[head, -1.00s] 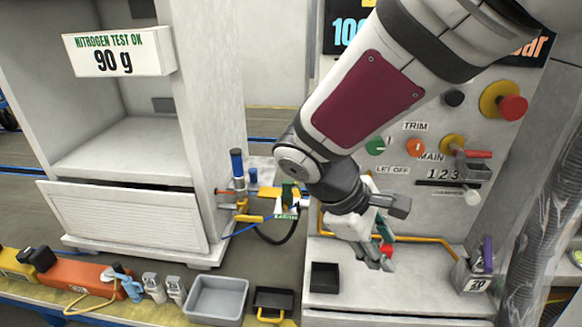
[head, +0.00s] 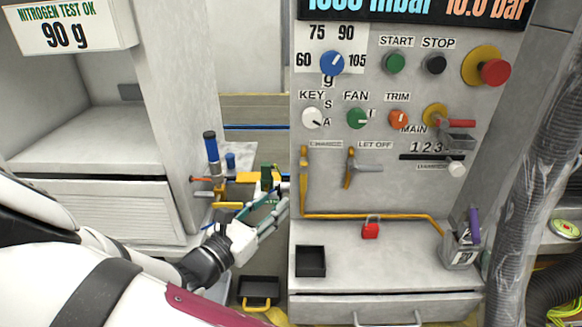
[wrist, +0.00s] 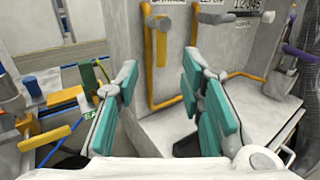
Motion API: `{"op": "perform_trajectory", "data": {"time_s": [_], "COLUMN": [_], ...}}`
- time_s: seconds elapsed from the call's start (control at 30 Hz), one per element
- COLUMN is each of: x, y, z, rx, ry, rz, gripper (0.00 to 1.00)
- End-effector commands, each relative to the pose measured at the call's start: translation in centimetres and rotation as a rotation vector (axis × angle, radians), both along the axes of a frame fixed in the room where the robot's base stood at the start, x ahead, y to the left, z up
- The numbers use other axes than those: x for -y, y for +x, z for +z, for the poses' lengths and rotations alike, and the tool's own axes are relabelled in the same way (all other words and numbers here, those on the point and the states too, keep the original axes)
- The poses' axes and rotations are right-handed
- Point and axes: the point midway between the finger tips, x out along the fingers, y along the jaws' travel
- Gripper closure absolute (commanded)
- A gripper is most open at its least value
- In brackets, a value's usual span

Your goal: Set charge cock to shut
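The charge cock is a yellow lever (head: 304,168) at the left edge of the panel, under the small charge label. Its handle hangs down along the yellow pipe. In the wrist view the yellow handle (wrist: 162,46) shows ahead, beyond the gap between my fingers. My gripper (head: 282,215) is low and left of the panel, below the lever. In the wrist view my gripper (wrist: 160,68) has its teal-padded fingers spread, with nothing between them. It appears apart from the lever.
The grey let-off lever (head: 349,168) is right of the charge cock. A red padlock (head: 371,228) and black tray (head: 310,261) are on the ledge below. A yellow pipe (head: 370,216) runs above the ledge. Blue-handled valve fittings (head: 211,148) stand left of my gripper.

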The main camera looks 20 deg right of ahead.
Motion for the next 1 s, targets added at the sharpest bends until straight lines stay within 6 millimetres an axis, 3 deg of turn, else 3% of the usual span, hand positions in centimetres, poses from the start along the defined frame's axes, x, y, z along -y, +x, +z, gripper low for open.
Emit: {"op": "perform_trajectory", "data": {"time_s": [0.63,1.0], "x": [8.7,10.5], "y": [6.9,8.6], "z": [-0.1,0.0], "rx": [-0.001,-0.001], "ry": [0.002,0.004], "rz": [-0.007,-0.004], "gripper": [0.65,0.65]}}
